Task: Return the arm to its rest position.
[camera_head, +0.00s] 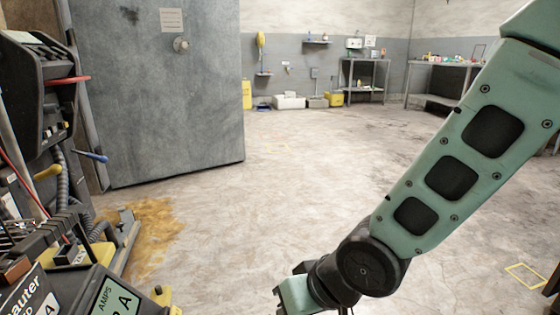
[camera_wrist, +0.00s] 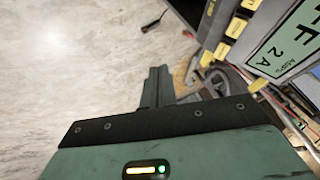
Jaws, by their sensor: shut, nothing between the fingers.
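My arm (camera_head: 450,165) comes in from the upper right of the head view, a green link with dark panels, bent at a black joint near the bottom. My gripper's green housing (camera_head: 298,294) shows at the bottom edge of the head view; its fingertips are out of that frame. In the wrist view my gripper (camera_wrist: 158,72) is shut, its dark fingers together with nothing between them. It hangs over the bare floor, to the left of the machine with a "2 A" label in that view.
A machine (camera_head: 40,100) with hoses, cables and coloured levers stands close on the left. A large grey door (camera_head: 160,110) stands open behind it. Rusty stain (camera_head: 150,235) marks the floor. Shelves (camera_head: 365,80) and a table (camera_head: 432,100) stand far back. The middle floor is clear.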

